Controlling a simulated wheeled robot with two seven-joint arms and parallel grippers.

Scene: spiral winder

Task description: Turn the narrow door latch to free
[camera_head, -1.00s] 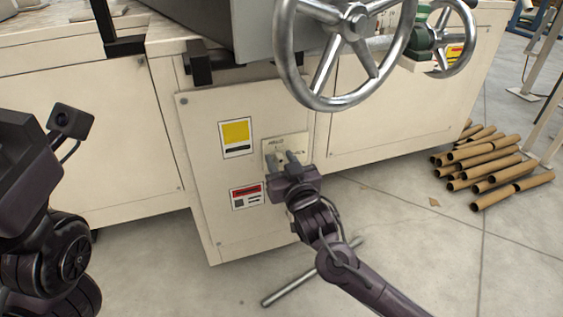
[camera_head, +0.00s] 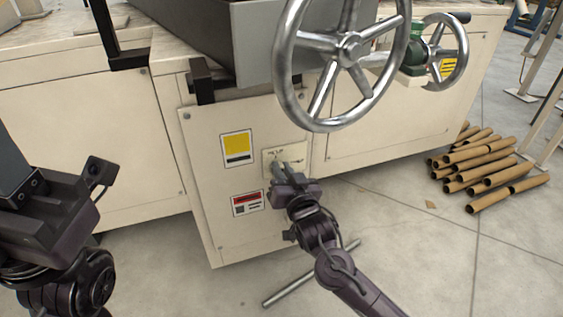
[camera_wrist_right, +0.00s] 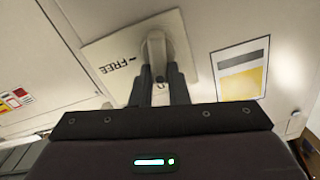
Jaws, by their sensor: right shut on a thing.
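The narrow door (camera_head: 238,232) is a cream panel on the machine's corner. Its latch plate (camera_head: 269,158) sits at mid height, and in the right wrist view the plate (camera_wrist_right: 103,55) reads FREE beside a small mark. The latch handle (camera_wrist_right: 156,47) is a pale lever on a round hub. My right gripper (camera_head: 276,172) is shut on the latch handle; its two fingers (camera_wrist_right: 160,88) stand on either side of the lever in the wrist view. The lever's end is partly hidden between the fingers. My left gripper (camera_head: 62,190) is at the left edge, away from the door; its fingers are not clearly shown.
A large handwheel (camera_head: 350,122) overhangs the door's upper right, with a smaller handwheel (camera_head: 459,72) behind. A yellow label (camera_head: 237,148) and a red-topped label (camera_head: 248,203) are on the door. Cardboard tubes (camera_head: 490,170) and a metal bar (camera_head: 290,290) lie on the floor.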

